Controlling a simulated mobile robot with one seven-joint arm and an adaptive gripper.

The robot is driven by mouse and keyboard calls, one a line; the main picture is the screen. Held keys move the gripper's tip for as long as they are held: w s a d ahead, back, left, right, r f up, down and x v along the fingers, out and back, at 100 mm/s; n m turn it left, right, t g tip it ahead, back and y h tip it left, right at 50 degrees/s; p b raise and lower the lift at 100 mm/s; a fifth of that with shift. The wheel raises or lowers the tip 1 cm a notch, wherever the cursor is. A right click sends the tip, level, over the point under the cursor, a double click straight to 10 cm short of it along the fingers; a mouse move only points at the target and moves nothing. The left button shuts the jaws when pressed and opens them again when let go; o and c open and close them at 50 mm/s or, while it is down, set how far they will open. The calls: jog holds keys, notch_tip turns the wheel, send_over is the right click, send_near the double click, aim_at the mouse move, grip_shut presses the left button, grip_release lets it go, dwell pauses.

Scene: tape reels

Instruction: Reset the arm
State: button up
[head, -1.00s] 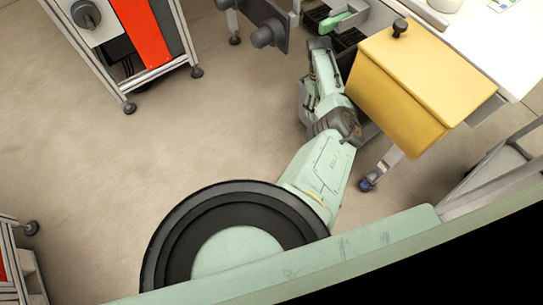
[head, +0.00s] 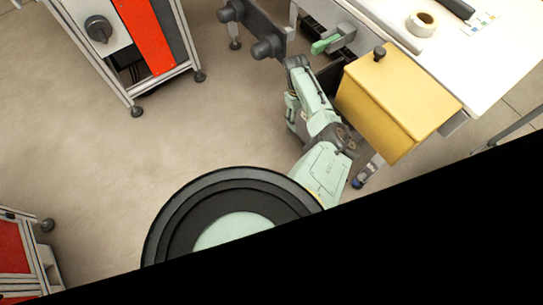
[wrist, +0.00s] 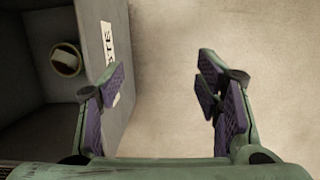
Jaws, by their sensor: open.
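My gripper (wrist: 162,80) is open and empty in the wrist view, its purple-padded fingers spread wide above bare floor. A tape reel (wrist: 66,60) lies inside a grey bin (wrist: 120,50) at the left of that view, apart from the fingers. The bin carries a white label, partly readable as "TE". In the head view my arm (head: 312,100) reaches up beside a yellow box; its end is too small to tell the fingers apart. Another tape reel (head: 421,23) lies on the white table (head: 480,60).
The yellow box (head: 395,100) stands close to the right of my arm, at the table's edge. A green-handled item (head: 330,42) is just beyond the arm. A wheeled frame with an orange panel (head: 145,35) stands at upper left. Floor (head: 120,160) to the left is clear.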

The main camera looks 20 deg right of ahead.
jog(key=shift+s+a+f, duration=0.1)
jog(key=shift+a+f, duration=0.05)
jog(key=shift+a, duration=0.55)
jog(key=shift+a, duration=0.1)
